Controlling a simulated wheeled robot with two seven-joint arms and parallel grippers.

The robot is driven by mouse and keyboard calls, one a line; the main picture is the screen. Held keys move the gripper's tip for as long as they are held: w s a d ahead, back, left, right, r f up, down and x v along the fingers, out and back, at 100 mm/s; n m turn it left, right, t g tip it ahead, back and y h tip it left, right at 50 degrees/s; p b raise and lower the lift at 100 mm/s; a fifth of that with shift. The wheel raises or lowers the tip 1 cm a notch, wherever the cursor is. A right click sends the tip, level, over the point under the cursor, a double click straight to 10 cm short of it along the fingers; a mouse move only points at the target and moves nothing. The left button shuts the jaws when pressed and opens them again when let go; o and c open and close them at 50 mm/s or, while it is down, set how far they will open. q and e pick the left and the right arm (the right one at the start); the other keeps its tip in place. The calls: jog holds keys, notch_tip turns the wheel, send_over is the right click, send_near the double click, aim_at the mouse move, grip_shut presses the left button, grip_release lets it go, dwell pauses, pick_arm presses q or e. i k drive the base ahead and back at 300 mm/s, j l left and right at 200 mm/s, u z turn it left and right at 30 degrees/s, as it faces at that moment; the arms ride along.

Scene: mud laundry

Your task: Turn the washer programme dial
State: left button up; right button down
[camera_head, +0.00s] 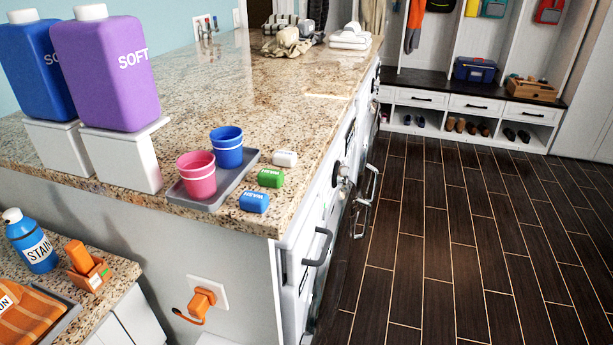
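The white appliance fronts run under the granite counter and show only at a steep angle. A round silver knob-like part (343,171) sticks out of the front just below the counter edge; it may be the washer programme dial, but its markings and setting cannot be read. A metal handle (367,199) stands out just right of and below it. A grey bar handle (318,247) is on the nearer front. Neither of my grippers is in view, and nothing is seen touching the knob.
On the granite counter (225,95), a grey tray (240,178) holds a pink cup (197,181) and a blue cup (227,153). Small white, green and blue blocks lie near the edge. Purple (105,85) and blue bottles stand left. The dark plank floor (445,235) is clear.

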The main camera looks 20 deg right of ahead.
aim_at(340, 172)
jog(key=i+l+u, duration=0.1)
jog(key=l+u, duration=0.7)
jog(key=u, duration=0.2)
jog(key=l+u, duration=0.15)
jog(key=l, duration=0.3)
jog(key=k+l+u, duration=0.1)
jog(key=l, duration=0.35)
jog(key=l+u, duration=0.15)
jog(key=l, duration=0.3)
jog(key=k+l+u, duration=0.15)
jog(key=l, duration=0.3)
jog(key=k+l+u, duration=0.1)
jog(key=l, duration=0.35)
jog(key=k+l, duration=0.1)
jog(key=l, duration=0.3)
jog(key=k+l, duration=0.15)
jog(key=l, duration=0.3)
jog(key=k+l, duration=0.1)
jog(key=l, duration=0.3)
jog(key=k+l, duration=0.15)
jog(key=l, duration=0.25)
jog(key=k+l, duration=0.1)
jog(key=l, duration=0.35)
jog(key=u, duration=0.05)
